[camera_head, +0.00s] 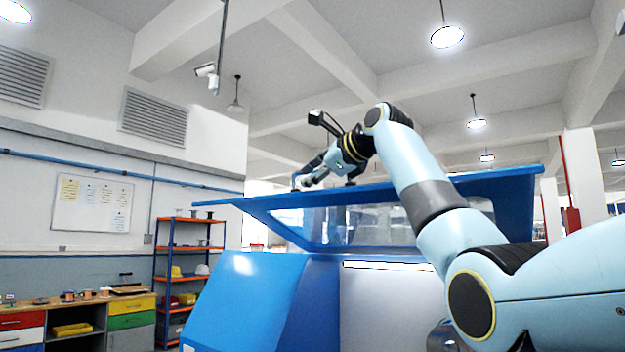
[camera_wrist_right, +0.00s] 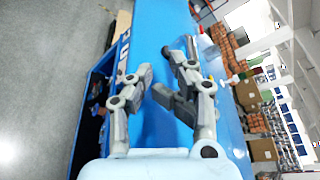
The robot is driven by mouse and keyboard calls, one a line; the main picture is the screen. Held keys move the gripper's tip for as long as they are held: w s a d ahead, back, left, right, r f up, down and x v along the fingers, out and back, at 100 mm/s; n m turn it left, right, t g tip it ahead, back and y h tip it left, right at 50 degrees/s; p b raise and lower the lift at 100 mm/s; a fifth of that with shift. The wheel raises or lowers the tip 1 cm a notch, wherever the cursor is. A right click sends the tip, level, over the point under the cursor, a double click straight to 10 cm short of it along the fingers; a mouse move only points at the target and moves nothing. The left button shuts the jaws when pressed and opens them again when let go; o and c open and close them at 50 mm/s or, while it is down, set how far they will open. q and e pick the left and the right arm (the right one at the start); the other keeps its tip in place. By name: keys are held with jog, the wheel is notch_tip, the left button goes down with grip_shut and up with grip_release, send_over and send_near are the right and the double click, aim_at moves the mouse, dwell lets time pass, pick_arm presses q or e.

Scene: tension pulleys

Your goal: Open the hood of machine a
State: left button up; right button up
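Machine a (camera_head: 270,295) stands in front of me, with a blue body and a white front panel. Its blue hood (camera_head: 470,184), with clear window panes (camera_head: 370,225), spans the top; I cannot tell how far it is raised. My right arm reaches up over the hood, with its gripper (camera_head: 305,181) small at the hood's left part. In the right wrist view, the right gripper's fingers (camera_wrist_right: 162,68) are apart over the blue surface (camera_wrist_right: 155,30). A dark grey bar (camera_wrist_right: 175,104) shows between them; I cannot tell whether they touch it. My left gripper is not in view.
An orange-and-blue shelf (camera_head: 188,265) and a workbench with coloured drawers (camera_head: 130,320) stand at the left. A whiteboard (camera_head: 92,203) hangs on the wall. Boxes on racks (camera_wrist_right: 255,120) show right in the wrist view, and bare floor (camera_wrist_right: 45,80) left.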

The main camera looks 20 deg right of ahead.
jog(key=shift+w+d+f, duration=0.2)
jog(key=shift+d+f, duration=0.15)
jog(key=shift+f, duration=0.4)
grip_shut()
jog(key=shift+w+f, duration=0.15)
jog(key=shift+w, duration=0.1)
dwell(0.5)
jog(key=shift+o, duration=1.5)
grip_release()
jog(key=shift+o, duration=0.2)
jog(key=shift+a, duration=0.1)
